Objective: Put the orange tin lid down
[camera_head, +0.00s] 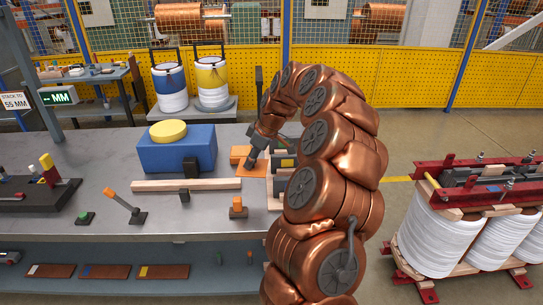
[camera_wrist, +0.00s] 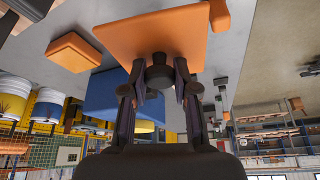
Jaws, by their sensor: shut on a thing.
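The orange tin lid (camera_head: 254,169) is a flat square plate by the right part of the grey bench, right of the blue box. In the wrist view the lid (camera_wrist: 135,38) fills the upper middle, with a dark round knob (camera_wrist: 158,75) on its near face. My gripper (camera_wrist: 158,88) has its two fingers around this knob and is shut on it. In the head view my gripper (camera_head: 252,158) reaches down to the lid and partly covers it. I cannot tell whether the lid touches anything below it.
A blue box (camera_head: 178,152) with a yellow round lid (camera_head: 168,131) stands left of the orange lid. A wooden strip (camera_head: 186,185) lies in front. An orange-topped post (camera_head: 238,206) stands near the bench's front edge. The bench (camera_head: 95,185) has bare room at left-centre.

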